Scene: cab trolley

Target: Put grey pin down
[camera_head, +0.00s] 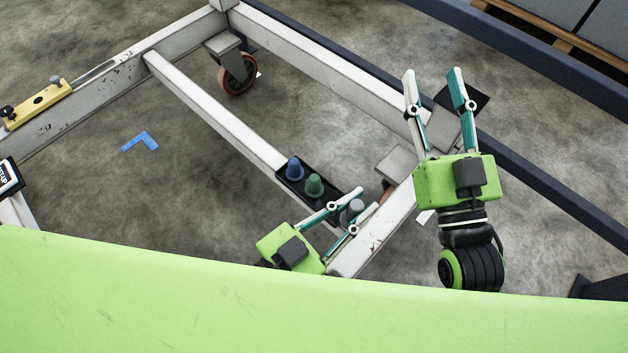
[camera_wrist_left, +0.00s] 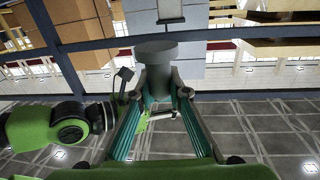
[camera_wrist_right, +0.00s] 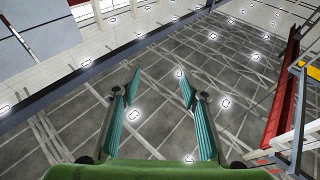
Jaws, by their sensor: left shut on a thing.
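The grey pin (camera_head: 353,208) is between the fingers of my left gripper (camera_head: 368,198), which is shut on it near the right end of a black tray (camera_head: 291,186). In the left wrist view the pin (camera_wrist_left: 155,58) stands at the fingertips of the left gripper (camera_wrist_left: 159,80). I cannot tell whether its lower end touches the tray. A blue pin (camera_head: 293,169) and a green pin (camera_head: 314,185) stand upright in the tray. My right gripper (camera_head: 432,72) is open and empty, above the frame's right side; its spread fingers (camera_wrist_right: 158,72) show in the right wrist view.
The tray lies on a beam of the white trolley frame (camera_head: 210,108). A caster wheel (camera_head: 237,76) hangs at the back. A yellow bar (camera_head: 38,103) sits on the left beam. A blue tape corner (camera_head: 141,142) marks the floor. A dark rail (camera_head: 540,180) runs along the right.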

